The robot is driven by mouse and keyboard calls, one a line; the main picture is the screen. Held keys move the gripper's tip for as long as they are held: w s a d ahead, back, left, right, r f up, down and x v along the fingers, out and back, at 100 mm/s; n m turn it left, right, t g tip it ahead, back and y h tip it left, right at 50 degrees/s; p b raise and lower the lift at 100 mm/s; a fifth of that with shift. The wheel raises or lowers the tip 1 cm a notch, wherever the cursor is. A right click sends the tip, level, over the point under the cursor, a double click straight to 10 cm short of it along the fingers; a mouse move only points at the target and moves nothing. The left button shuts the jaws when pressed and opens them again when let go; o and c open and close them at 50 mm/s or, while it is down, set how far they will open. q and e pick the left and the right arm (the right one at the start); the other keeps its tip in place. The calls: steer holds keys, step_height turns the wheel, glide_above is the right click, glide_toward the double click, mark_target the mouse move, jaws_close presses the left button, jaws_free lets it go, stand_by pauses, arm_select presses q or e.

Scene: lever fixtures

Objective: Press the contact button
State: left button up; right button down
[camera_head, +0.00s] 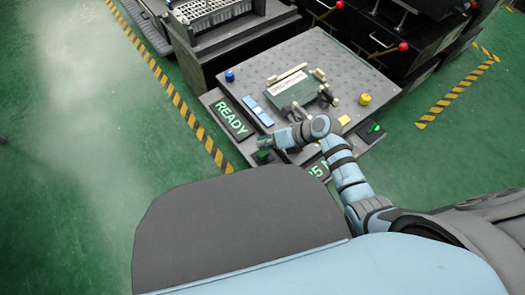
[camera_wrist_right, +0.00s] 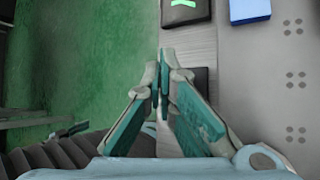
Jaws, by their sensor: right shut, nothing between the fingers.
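A green button (camera_head: 262,155) on a dark block sits at the front left corner of the fixture table, close beside my right gripper. A second green button (camera_head: 374,127) sits on a dark block at the front right corner. I cannot tell which is the contact button. My right gripper (camera_head: 264,143) is shut and empty, over the front left edge of the fixture. In the right wrist view its closed fingertips (camera_wrist_right: 166,54) are beside a dark block (camera_wrist_right: 201,78), which the fingers partly hide. I cannot tell whether they touch. My left gripper is not in view.
The fixture table (camera_head: 305,55) holds a dark green plate (camera_head: 295,86) with levers, a blue knob (camera_head: 229,75) and a yellow knob (camera_head: 364,99). A READY display (camera_head: 231,118) is on the left edge. Red-knobbed levers (camera_head: 403,46) stand behind right. The left floor is clear.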

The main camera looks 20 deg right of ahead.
stand_by(0.6)
steer(key=shift+f, duration=0.45)
steer(key=shift+f+b, duration=0.5)
steer(key=shift+b, duration=0.15)
stand_by(0.3)
steer(key=shift+r, duration=0.1)
steer(key=shift+r+p, duration=0.85)
steer(key=shift+p, duration=0.2)
